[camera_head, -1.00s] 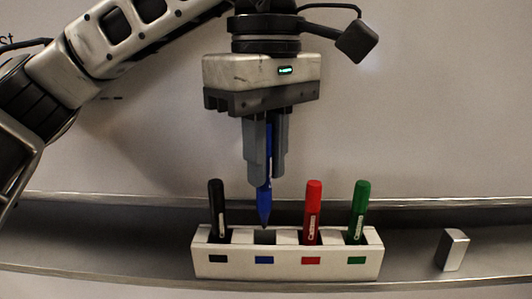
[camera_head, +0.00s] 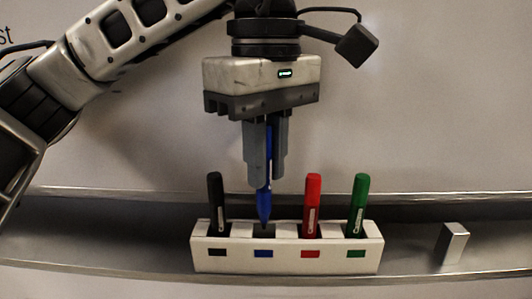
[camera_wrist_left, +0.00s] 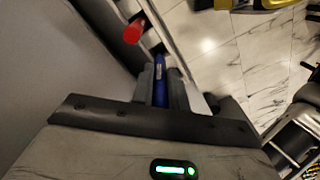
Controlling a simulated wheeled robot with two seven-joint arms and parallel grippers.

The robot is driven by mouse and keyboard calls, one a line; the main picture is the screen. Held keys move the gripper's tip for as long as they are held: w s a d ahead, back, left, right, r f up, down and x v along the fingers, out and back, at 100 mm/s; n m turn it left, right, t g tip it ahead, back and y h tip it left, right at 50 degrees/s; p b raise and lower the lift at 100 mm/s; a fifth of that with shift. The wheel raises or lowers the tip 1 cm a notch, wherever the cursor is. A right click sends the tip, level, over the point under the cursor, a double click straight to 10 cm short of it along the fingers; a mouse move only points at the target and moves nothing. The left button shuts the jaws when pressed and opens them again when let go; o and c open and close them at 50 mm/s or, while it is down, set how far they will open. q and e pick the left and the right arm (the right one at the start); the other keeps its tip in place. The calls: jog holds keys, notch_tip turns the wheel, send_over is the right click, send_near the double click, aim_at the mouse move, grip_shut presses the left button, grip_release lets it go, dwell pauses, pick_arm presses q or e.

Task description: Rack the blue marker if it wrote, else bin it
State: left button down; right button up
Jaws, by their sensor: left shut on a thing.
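The blue marker (camera_head: 264,204) is held upright, tip down, in my left gripper (camera_head: 265,185). Its tip is just above or at the opening of the empty slot with the blue label; I cannot tell whether it has entered. The white rack (camera_head: 287,262) stands on the ledge with black, blue, red and green labels. In the left wrist view the blue marker (camera_wrist_left: 160,72) shows between the fingers. The right gripper is not in view. No bin is recognisable, and no fresh mark shows on the board (camera_head: 430,110).
A black marker (camera_head: 216,205), a red marker (camera_head: 312,205) and a green marker (camera_head: 358,205) stand in the other rack slots, close to my fingers. A grey block (camera_head: 453,243) sits on the ledge (camera_head: 100,240) at the right. The ledge left of the rack is clear.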

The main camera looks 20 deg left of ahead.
aim_at(266, 212)
pick_arm(q)
jog(key=shift+f+b, duration=0.3)
jog(key=shift+f, duration=0.2)
jog(key=shift+f+b, duration=0.95)
jog(key=shift+f, duration=0.35)
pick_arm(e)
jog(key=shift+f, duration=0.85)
pick_arm(q)
jog(key=c, duration=0.7)
grip_release()
jog(key=shift+c, duration=0.2)
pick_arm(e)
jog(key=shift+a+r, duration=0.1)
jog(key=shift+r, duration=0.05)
